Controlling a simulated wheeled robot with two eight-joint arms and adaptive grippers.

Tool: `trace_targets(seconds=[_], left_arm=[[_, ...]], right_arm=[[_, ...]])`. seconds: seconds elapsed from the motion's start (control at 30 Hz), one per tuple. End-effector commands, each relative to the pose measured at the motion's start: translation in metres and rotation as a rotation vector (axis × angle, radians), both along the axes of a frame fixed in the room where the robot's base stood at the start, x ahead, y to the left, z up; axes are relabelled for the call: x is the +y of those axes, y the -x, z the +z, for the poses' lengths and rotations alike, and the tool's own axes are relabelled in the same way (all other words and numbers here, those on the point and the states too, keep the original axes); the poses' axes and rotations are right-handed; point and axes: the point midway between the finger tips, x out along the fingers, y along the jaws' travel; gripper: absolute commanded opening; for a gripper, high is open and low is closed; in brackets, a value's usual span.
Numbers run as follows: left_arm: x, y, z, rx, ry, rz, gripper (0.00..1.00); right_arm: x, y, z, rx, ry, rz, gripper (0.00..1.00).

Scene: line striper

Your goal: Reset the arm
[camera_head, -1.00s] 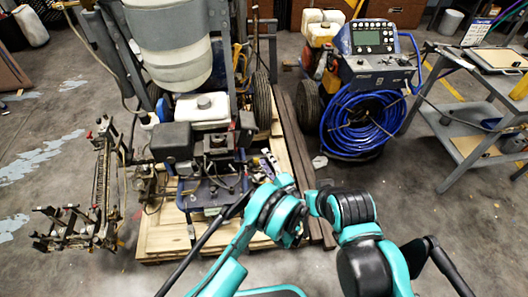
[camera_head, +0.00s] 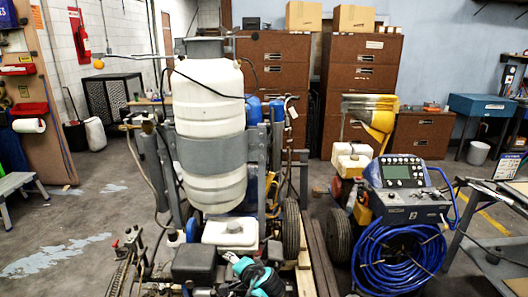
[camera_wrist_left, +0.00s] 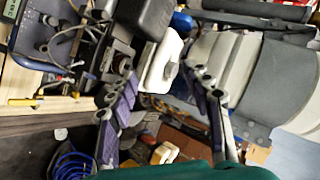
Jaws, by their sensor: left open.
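My left arm (camera_head: 257,277), teal and black, shows at the bottom edge of the head view, in front of the line striper. In the left wrist view my left gripper (camera_wrist_left: 161,78) has its two purple-grey fingers spread apart, with nothing held between them. A white tank part and a black box of the machine lie beyond the fingers. The line striper (camera_head: 208,110) has a tall off-white tank with a grey band and stands upright at the middle left. My right gripper is out of view.
A grey-blue control unit (camera_head: 403,172) with a blue hose coil (camera_head: 400,257) stands to the right. A grey cart (camera_head: 490,262) is at the right edge. Brown cabinets (camera_head: 275,85) line the back. Open floor (camera_head: 70,225) lies at the left.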

Motion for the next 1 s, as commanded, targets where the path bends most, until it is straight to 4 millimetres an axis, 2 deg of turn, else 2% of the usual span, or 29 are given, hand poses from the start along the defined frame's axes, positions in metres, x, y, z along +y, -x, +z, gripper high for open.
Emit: trace_targets(seconds=[0.03,0.1,0.3,0.43,0.6,0.7,0.8,1.0], left_arm=[[0.017,0.017,0.011,0.016,0.054,0.029,0.50],[0.035,0.040,0.022,0.035,0.137,0.062,0.50],[0.072,0.116,0.042,0.075,0.381,0.164,0.50],[0.086,0.169,0.046,0.085,0.541,0.232,0.50],[0.090,0.232,0.041,0.083,0.744,0.314,0.50],[0.089,0.258,0.036,0.077,0.836,0.350,0.50],[0.086,0.274,0.032,0.071,0.900,0.375,0.50],[0.083,0.283,0.029,0.066,0.945,0.390,0.50]], right_arm=[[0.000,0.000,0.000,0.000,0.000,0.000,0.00],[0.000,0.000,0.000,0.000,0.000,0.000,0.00],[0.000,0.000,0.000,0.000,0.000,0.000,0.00],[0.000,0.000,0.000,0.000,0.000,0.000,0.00],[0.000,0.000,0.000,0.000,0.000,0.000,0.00],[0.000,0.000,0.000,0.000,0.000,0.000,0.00],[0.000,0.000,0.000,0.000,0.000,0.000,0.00],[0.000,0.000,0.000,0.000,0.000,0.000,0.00]])
